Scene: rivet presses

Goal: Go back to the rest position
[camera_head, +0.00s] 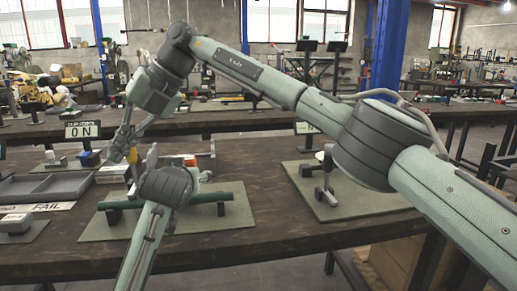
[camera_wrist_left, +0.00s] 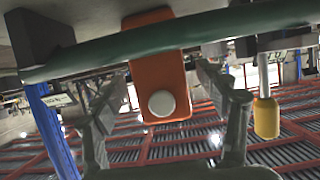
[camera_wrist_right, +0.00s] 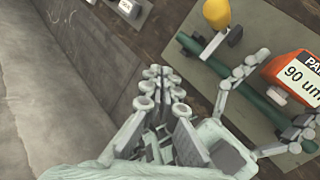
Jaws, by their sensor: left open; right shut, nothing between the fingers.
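My right arm reaches in from the right, and my right gripper (camera_head: 122,150) hangs over the left green mat (camera_head: 241,212). In the right wrist view its fingers (camera_wrist_right: 160,92) are together, with nothing between them. My left arm comes up from the bottom and hides its own gripper in the head view. My left gripper (camera_wrist_left: 160,85) is open, with its fingers on either side of an orange device (camera_wrist_left: 158,70) with a white round knob. I cannot tell whether they touch it. The device's label reads "90 um" in the right wrist view (camera_wrist_right: 300,75).
A dark green bar (camera_head: 220,197) lies along the left mat beside a yellow-ended tool (camera_wrist_right: 216,14). A grey tray (camera_head: 45,188) is at left, near a "FAIL" label. A small press (camera_head: 326,185) stands on the right mat. Bare bench (camera_head: 265,195) lies between the mats.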

